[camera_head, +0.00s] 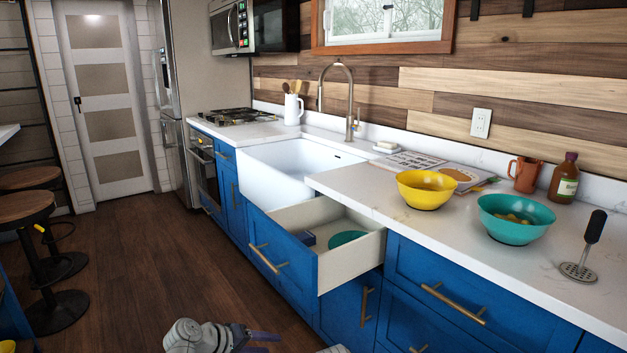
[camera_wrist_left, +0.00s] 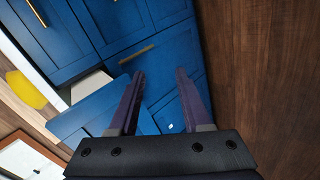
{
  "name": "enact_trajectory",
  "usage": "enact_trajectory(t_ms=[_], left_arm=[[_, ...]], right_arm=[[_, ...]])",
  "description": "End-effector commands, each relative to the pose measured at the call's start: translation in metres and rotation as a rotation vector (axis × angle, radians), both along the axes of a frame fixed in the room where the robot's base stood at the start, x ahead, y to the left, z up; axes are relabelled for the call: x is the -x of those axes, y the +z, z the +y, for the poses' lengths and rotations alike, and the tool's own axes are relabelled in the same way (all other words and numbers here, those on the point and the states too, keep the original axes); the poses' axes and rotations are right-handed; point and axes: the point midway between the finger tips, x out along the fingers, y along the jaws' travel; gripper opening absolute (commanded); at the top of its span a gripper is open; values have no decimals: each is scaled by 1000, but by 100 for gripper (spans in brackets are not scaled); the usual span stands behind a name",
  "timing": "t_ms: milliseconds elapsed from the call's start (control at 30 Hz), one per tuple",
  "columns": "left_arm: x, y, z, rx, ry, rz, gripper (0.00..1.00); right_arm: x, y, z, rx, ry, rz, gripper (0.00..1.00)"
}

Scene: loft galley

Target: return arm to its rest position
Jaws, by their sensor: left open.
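My left gripper (camera_head: 268,340) shows at the bottom of the head view, low in front of the blue cabinets, beside the open drawer (camera_head: 350,269). In the left wrist view its two purple fingers (camera_wrist_left: 160,74) stand apart with nothing between them, and blue cabinet fronts lie beyond them. My left arm enters at the bottom edge and is mostly out of frame. My right gripper is not in view.
The pulled-out drawer holds a teal item (camera_head: 347,239) and a small dark blue item (camera_head: 308,240). A yellow bowl (camera_head: 425,190), teal bowl (camera_head: 515,219) and masher (camera_head: 580,270) sit on the counter. The wooden floor (camera_head: 160,270) to the left is clear up to the stools (camera_head: 30,208).

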Motion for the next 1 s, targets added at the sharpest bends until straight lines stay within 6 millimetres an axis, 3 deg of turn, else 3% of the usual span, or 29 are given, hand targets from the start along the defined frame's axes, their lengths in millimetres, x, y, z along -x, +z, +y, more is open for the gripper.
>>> enact_trajectory(t_ms=[33,100,200,333,533,667,700,1000], left_arm=[[17,-13,-21,-70,-77,32,48],[43,-34,-44,-199,-193,88,48],[81,-60,-64,-395,-349,163,48],[117,-79,-70,-609,-490,231,48],[153,-87,-66,-872,-625,296,48],[168,-84,-60,-1023,-683,325,48],[166,-67,-59,-1011,-676,325,48],[164,-3,-59,-1005,-671,324,48]], right_arm=[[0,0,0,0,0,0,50],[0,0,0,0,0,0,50],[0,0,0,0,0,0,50],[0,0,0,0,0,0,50],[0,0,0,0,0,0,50],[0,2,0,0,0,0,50],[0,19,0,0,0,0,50],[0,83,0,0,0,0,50]])
